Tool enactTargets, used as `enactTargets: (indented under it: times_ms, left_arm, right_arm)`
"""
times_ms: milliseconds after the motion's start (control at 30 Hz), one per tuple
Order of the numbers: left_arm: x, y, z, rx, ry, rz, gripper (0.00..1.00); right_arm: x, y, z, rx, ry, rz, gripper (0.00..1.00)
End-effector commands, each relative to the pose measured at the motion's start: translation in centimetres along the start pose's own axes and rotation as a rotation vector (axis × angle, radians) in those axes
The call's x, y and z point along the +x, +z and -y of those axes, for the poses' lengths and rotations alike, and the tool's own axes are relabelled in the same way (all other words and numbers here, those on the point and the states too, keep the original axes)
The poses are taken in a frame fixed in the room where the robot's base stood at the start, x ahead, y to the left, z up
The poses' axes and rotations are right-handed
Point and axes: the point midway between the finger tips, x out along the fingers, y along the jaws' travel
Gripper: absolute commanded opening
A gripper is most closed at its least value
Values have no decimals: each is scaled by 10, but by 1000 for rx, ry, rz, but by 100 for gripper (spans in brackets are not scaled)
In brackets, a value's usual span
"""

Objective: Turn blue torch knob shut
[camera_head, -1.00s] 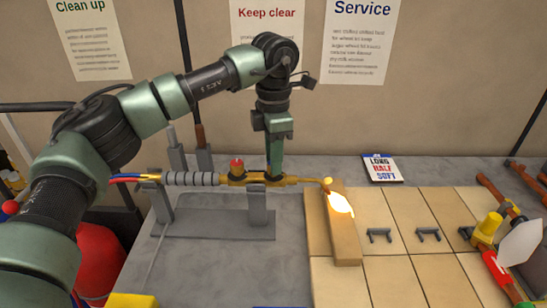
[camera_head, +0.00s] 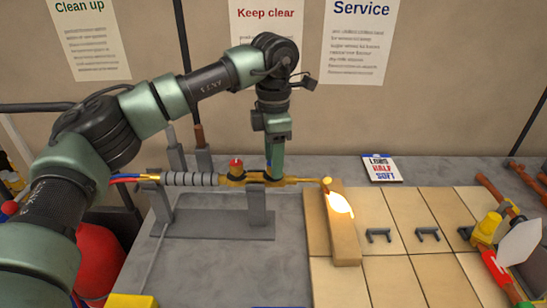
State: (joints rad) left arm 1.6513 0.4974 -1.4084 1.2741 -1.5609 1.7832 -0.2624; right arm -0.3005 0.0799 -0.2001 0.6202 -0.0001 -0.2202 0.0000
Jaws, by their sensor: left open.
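The brass torch (camera_head: 300,180) lies level on a grey stand (camera_head: 258,215), with a lit flame at its right end. A red knob (camera_head: 236,163) with a pale mark sits on top of its body. I see no blue knob; the part of the torch around my gripper is partly covered. My left gripper (camera_head: 275,174) points straight down at the torch body, just right of the red knob. Its jaws are open, though from here the fingers overlap and look like one. Whether they touch anything is not clear. My right gripper is not in view.
The flame (camera_head: 340,205) plays on a tan block (camera_head: 345,240) right of the torch. Tan tiles (camera_head: 400,275) with small dark brackets lie beyond. A card (camera_head: 382,168) reads LONG, HALF, SOFT. A red cylinder (camera_head: 100,260) stands at lower left.

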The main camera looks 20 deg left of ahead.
Motion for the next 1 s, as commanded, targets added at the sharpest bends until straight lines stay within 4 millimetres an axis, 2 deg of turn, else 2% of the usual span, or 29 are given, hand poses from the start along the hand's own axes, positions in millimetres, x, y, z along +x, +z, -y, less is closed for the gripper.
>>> enactTargets:
  times_ms: [167, 400, 533, 700, 1000]
  left_arm:
    - [-13, 1, 0, -1, 2, 2, 50]
    - [-54, 1, 0, 1, 2, 2, 50]
    - [-70, 1, 0, 0, 1, 1, 50]
    - [-78, 1, 0, 1, 0, 0, 50]
    - [-78, 0, 0, 1, 0, 0, 50]
  right_arm:
    - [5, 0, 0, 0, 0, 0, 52]
    - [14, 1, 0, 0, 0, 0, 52]
    - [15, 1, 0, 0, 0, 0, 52]
    - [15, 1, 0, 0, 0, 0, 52]
    - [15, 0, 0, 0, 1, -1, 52]
